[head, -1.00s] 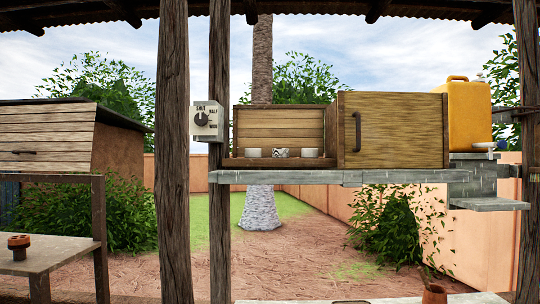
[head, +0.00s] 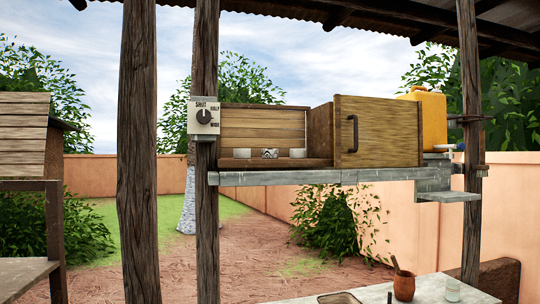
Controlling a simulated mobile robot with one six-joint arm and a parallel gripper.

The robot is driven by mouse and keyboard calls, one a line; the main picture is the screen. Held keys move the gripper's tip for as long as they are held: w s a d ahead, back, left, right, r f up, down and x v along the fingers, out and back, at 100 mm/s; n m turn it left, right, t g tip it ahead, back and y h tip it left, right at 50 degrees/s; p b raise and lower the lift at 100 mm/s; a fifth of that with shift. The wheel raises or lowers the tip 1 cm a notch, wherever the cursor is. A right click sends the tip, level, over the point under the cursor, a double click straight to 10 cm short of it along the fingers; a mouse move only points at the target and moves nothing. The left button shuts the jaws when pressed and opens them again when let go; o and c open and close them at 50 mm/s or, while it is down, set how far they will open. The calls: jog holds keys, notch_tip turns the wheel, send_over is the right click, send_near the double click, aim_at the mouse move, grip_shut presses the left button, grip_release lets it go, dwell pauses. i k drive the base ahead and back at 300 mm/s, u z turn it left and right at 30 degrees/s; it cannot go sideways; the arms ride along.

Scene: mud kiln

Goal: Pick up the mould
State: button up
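I cannot tell for sure which thing is the mould. A shallow rectangular piece with a brown rim (head: 338,298) lies on the pale worktop (head: 290,300) at the bottom of the head view, cut by the frame edge. It may be the mould. Three small pale cups, one of them patterned (head: 269,153), stand in a row in the open wooden compartment on the shelf. My gripper is not in view.
A wooden door (head: 378,131) with a dark handle stands beside the compartment. A dial box (head: 203,118) is on a post. A yellow jerrycan (head: 428,118) stands right. A brown pot (head: 404,286) and a small jar (head: 453,289) are on the worktop. Posts (head: 139,150) stand left.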

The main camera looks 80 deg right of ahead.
aim_at(266, 153)
jog(key=z, duration=0.5)
jog(key=i, duration=0.55)
jog(key=z, duration=0.85)
jog(key=i, duration=0.65)
jog(key=z, duration=0.3)
